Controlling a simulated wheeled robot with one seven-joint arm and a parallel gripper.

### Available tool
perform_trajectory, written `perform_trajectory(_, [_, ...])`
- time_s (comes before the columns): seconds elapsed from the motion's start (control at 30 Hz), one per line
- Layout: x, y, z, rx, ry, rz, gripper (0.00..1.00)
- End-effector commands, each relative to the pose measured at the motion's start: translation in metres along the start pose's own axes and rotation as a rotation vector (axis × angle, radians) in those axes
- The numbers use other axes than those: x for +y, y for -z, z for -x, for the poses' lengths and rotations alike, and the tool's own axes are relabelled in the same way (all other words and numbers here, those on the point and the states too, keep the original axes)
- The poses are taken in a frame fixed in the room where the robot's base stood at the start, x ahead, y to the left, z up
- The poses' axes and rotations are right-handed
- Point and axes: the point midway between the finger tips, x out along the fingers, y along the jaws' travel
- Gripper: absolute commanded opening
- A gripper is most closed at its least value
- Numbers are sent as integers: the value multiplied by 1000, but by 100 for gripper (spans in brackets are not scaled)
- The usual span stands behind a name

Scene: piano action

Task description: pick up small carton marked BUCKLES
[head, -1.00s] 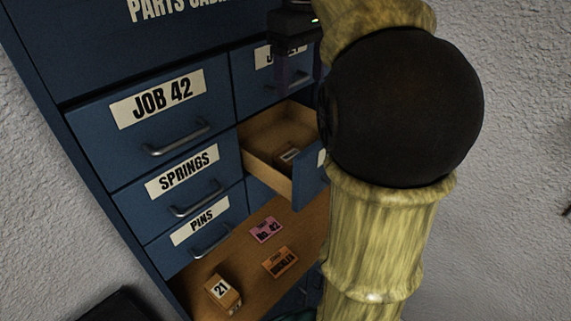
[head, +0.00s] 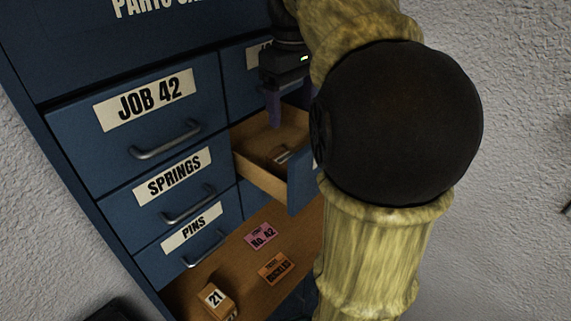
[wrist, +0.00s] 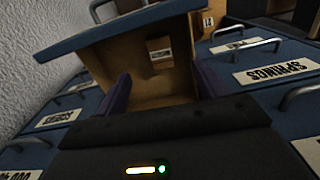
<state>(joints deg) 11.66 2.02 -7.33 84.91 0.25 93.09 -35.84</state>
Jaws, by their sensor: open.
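A small brown carton (head: 284,156) with a pale label lies inside the open drawer (head: 262,176); its lettering is too small to read. It also shows in the wrist view (wrist: 160,49), near the drawer's far wall. A flat orange piece (head: 274,269) on the wooden ledge reads BUCKLES; it looks like a card or ticket. My gripper (head: 273,108) is open and empty, fingers pointing down above the drawer's left part. In the wrist view my gripper (wrist: 163,88) has its purple fingers apart, with the drawer floor and the carton beyond them.
A pink piece (head: 261,235) marked No. A2 and a carton (head: 217,300) marked 21 stand on the ledge (head: 235,262). Closed drawers marked JOB 42 (head: 152,105), SPRINGS (head: 180,182) and PINS (head: 195,232) have protruding handles.

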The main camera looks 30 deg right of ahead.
Motion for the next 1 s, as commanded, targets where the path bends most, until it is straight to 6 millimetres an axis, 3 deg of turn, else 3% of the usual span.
perform_trajectory(0.5, [0, 0, -71, -3, 2, 1, 71])
perform_trajectory(1.0, [0, 1, -82, -1, 1, 1, 71])
